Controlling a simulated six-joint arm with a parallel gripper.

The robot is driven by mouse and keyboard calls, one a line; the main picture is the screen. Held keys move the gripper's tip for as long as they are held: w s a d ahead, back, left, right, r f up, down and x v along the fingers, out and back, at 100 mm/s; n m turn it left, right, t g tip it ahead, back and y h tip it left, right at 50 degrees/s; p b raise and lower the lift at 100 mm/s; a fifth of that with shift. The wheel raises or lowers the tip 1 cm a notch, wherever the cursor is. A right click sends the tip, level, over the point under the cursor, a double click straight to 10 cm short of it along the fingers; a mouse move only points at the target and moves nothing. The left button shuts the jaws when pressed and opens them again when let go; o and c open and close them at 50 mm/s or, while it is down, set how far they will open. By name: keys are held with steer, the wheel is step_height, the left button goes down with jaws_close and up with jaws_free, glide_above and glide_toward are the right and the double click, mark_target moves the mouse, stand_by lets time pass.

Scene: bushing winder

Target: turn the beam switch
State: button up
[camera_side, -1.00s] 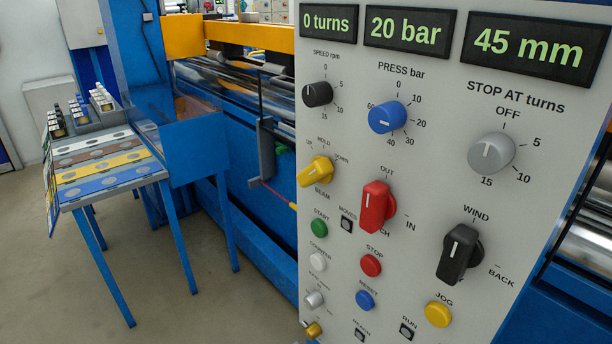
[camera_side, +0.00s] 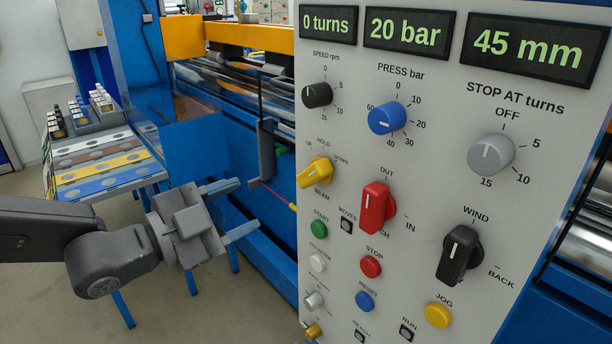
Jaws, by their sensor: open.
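The beam switch is a yellow knob (camera_side: 316,172) at the left edge of the grey control panel, with UP, HOLD and DOWN marked around it and BEAM below. Its white pointer line leans to the upper left, toward UP. My gripper (camera_side: 241,207) is open and empty. It is to the left of and a little lower than the yellow knob, clear of the panel. Its two fingers point right toward the panel.
On the panel (camera_side: 440,100), a red switch (camera_side: 376,207), a black switch (camera_side: 459,254) and a green START button (camera_side: 319,229) sit near the yellow knob. A sample table (camera_side: 105,160) is behind.

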mark_target(306, 177)
steer(key=x, duration=1.3)
steer(key=shift+c, duration=0.3)
steer(key=c, duration=0.9)
steer(key=shift+o, duration=0.2)
